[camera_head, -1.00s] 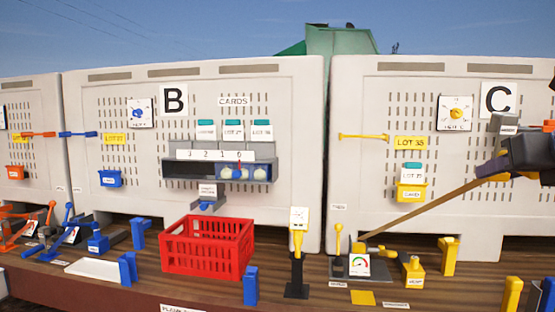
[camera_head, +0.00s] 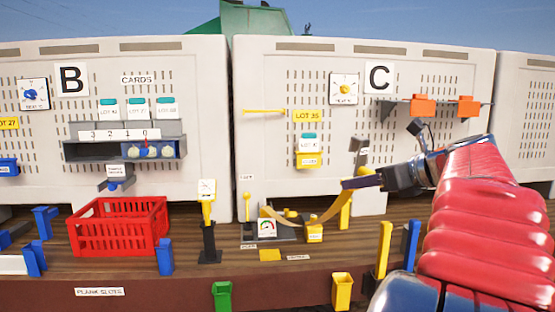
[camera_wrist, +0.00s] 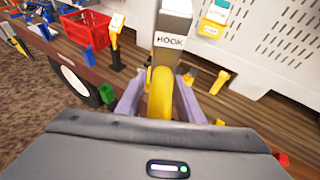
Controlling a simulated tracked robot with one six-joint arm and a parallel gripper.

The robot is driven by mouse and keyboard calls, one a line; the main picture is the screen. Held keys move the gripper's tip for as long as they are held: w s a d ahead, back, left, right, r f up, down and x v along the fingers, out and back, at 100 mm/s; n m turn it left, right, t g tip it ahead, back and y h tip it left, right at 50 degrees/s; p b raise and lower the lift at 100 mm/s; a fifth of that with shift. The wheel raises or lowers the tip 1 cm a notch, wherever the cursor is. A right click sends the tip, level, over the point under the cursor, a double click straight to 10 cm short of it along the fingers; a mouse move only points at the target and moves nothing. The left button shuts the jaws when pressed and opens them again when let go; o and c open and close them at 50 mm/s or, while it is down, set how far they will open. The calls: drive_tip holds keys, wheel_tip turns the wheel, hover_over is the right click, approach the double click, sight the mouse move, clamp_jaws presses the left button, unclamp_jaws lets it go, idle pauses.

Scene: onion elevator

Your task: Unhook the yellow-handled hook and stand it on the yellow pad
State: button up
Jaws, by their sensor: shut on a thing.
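My gripper (camera_head: 362,183) is shut on the yellow handle of the hook; the handle (camera_wrist: 160,92) shows between the jaws in the wrist view. A grey block labelled HOOK (camera_wrist: 173,28) is just beyond the handle; it also shows above the fingertips in the head view (camera_head: 358,145). A long curved yellow-brown piece (camera_head: 330,214) runs down and left from the gripper, in front of the plank deck's fittings. The yellow pad (camera_head: 270,255) lies flat at the deck's front, below and left of my gripper. It looks bare.
A gauge (camera_head: 266,228) and a yellow block (camera_head: 315,235) stand behind the pad. A black stand (camera_head: 209,243) with a yellow-handled piece is left of it, beyond it a red crate (camera_head: 118,226). Yellow posts (camera_head: 384,250) rise at the right. Bin C (camera_head: 270,75) walls the back.

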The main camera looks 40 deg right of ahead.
drive_tip(key=w+a+f+n+g+y, duration=0.1)
drive_tip(key=w+a+f+n+y, duration=0.15)
drive_tip(key=w+a+f, duration=0.55)
drive_tip(key=w+a+f+n+y, duration=0.2)
drive_tip(key=w+f+y, duration=0.1)
drive_tip(key=f, duration=0.8)
drive_tip(key=w+a+f+n+g+y, duration=0.1)
drive_tip(key=w+a+f+n+y, duration=0.2)
drive_tip(key=w+a+f, duration=0.5)
drive_tip(key=s+a+f+n+g+y, duration=0.2)
drive_tip(key=a+f+n+g+y, duration=0.1)
drive_tip(key=a+f, duration=2.1)
drive_tip(key=shift+f+n+g+y, duration=0.3)
drive_tip(key=shift+f+n+y, duration=0.05)
drive_tip(key=shift+n, duration=0.3)
